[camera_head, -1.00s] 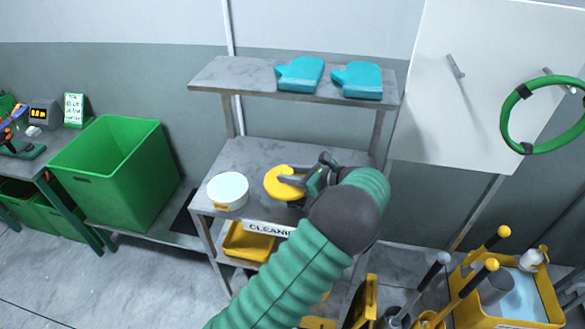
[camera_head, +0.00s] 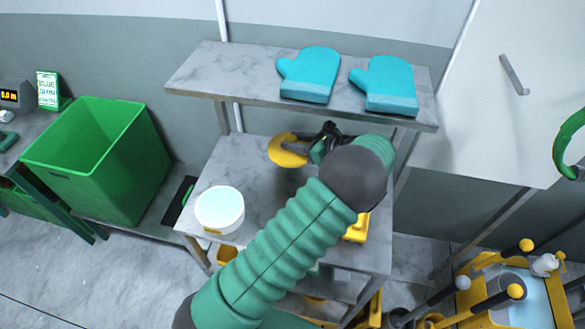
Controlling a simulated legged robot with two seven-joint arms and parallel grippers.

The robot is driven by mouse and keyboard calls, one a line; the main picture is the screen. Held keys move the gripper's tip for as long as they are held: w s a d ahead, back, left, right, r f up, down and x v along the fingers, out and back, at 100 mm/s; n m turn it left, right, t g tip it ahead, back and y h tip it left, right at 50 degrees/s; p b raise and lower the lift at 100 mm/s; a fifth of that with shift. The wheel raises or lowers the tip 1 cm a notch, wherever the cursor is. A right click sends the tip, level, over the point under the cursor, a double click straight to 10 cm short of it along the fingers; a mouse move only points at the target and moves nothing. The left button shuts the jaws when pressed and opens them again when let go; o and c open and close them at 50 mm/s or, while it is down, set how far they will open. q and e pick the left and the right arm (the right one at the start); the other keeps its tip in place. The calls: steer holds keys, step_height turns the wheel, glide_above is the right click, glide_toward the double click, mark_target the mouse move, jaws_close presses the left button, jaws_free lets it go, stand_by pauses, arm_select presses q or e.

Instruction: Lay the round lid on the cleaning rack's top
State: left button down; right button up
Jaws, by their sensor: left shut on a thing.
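The round yellow lid (camera_head: 284,152) is held at its right edge by my left gripper (camera_head: 303,143), which is shut on it. The lid is near the back of the grey middle shelf of the cleaning rack (camera_head: 245,160), below the upper shelf's front edge. I cannot tell whether it touches the shelf. The rack's top shelf (camera_head: 225,70) is above and behind the gripper. A white round tub (camera_head: 219,210) with a pale blue top stands at the front left of the middle shelf. My left arm covers the shelf's right part. My right gripper is not in view.
Two teal mitts (camera_head: 308,75) (camera_head: 385,85) lie on the top shelf's middle and right; its left part is bare. A green bin (camera_head: 100,160) stands to the left. A yellow mop bucket (camera_head: 500,290) with handles is at lower right.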

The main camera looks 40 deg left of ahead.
arm_select(q)
steer(key=f, duration=0.1)
steer(key=d+f, duration=0.1)
steer(key=f, duration=0.1)
steer(key=shift+s, duration=0.1)
steer(key=f, duration=0.2)
steer(key=f+p, duration=0.1)
steer(key=f, duration=0.1)
steer(key=shift+w+a+f, duration=0.1)
steer(key=shift+w+a, duration=0.15)
steer(key=shift+s+a+f, duration=0.1)
steer(key=shift+a+f, duration=0.05)
steer(key=shift+a, duration=0.2)
steer(key=c, duration=1)
jaws_free()
steer(key=shift+s, duration=0.1)
steer(key=shift+c, duration=0.2)
steer(key=shift+o, duration=0.2)
steer(key=shift+w+d, duration=0.2)
steer(key=shift+d, duration=0.25)
steer(key=b+v, duration=0.2)
steer(key=v, duration=0.9)
steer(key=shift+b, duration=0.4)
steer(key=shift+d+r, duration=0.4)
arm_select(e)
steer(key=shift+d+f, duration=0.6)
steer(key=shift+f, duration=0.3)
